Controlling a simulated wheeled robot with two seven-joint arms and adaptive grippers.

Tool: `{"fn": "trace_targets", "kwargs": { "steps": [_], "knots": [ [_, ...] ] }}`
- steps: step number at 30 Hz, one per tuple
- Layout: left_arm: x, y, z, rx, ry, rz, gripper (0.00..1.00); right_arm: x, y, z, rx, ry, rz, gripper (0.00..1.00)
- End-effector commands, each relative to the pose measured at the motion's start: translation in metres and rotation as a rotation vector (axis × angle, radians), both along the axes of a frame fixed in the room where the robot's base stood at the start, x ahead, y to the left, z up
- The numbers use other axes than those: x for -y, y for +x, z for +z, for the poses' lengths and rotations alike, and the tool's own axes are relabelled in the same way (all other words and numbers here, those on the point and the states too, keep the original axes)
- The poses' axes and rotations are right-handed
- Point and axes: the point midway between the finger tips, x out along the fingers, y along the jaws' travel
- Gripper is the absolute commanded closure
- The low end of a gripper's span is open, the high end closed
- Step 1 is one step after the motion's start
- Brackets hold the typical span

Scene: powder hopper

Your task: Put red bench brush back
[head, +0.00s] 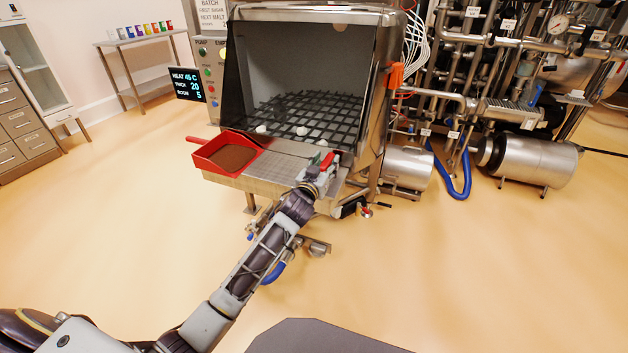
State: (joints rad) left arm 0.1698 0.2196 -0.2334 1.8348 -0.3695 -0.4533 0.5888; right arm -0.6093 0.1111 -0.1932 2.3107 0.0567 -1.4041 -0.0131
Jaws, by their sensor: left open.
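The red bench brush (327,161) shows as a small red shape on the right part of the hopper's steel front ledge (285,160). My left gripper (321,171) is right at it, partly covering it; the jaws are open. I cannot tell whether the fingers touch the brush. A small green patch (315,158) shows beside the red shape; what it is, I cannot tell. My right gripper is not in view.
A red scoop-like pan (227,155) with brown powder stands on the ledge's left end. Behind is the hopper's dark grid (315,112) with several white lumps. An orange item (396,76) hangs on the hopper's right side. Pipes and tanks (530,160) stand right.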

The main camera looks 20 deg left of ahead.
Motion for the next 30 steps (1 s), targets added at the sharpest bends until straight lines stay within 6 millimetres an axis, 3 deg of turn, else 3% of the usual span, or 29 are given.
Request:
{"fn": "trace_targets", "kwargs": {
  "steps": [30],
  "knots": [
    [-0.003,-0.085,0.001,0.0,-0.002,0.0,0.56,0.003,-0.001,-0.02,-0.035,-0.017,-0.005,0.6]
  ]
}}
